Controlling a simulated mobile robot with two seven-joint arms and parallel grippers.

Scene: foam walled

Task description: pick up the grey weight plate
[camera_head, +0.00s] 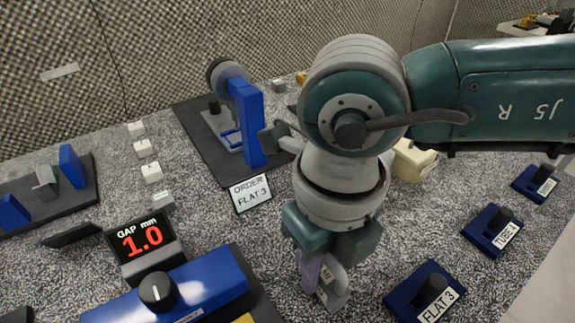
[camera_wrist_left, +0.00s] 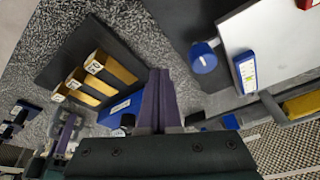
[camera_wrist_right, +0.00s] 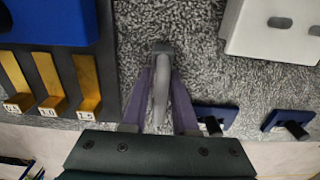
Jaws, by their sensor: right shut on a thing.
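My right gripper (camera_head: 322,278) points down over the speckled table, in front of the white block. Its purple fingers (camera_wrist_right: 160,95) are shut on a grey piece (camera_wrist_right: 161,85), seen nearly edge-on, that looks like the grey weight plate. The piece also shows low in the head view (camera_head: 338,290), partly hidden by the fingers; I cannot tell whether it touches the table. The right gripper also shows at the left of the left wrist view (camera_wrist_left: 68,128). My left gripper (camera_wrist_left: 163,100) has its fingers together with nothing visible between them; it is outside the head view.
A gap display (camera_head: 143,245) reading 1.0 and a blue dial unit (camera_head: 200,285) stand left of the right gripper. An order card (camera_head: 250,193) reads FLAT 3. Dark blue labelled holders (camera_head: 428,292) stand at right. A blue-armed machine (camera_head: 248,125) is behind.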

